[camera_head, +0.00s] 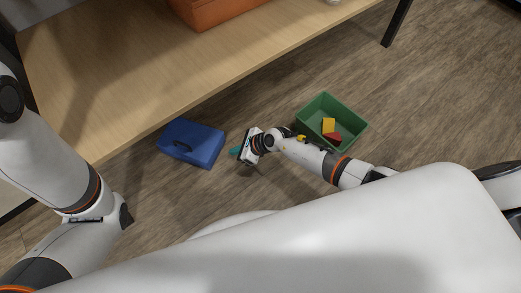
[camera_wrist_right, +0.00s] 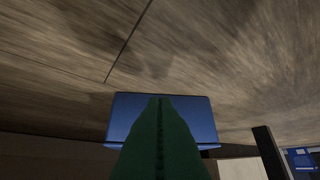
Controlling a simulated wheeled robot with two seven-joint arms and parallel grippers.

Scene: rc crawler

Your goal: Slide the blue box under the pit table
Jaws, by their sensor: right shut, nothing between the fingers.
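The blue box (camera_head: 192,142) lies on the floor just in front of the pit table (camera_head: 110,75), close to its front edge in the head view. A dark handle shows on its near side. My right gripper (camera_head: 235,151) is low near the floor at the box's right side, with its green fingers shut and empty. In the right wrist view the shut fingers (camera_wrist_right: 160,135) cover the middle of the blue box (camera_wrist_right: 195,108). I cannot tell whether they touch it. My left arm is at the left edge; its gripper does not show.
A green crate (camera_head: 356,124) with yellow and red pieces stands on the floor right of my right gripper, near my forearm. An orange box (camera_head: 212,12) sits on the table. A black table leg (camera_head: 397,22) stands at the upper right. Bare floor lies around the blue box.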

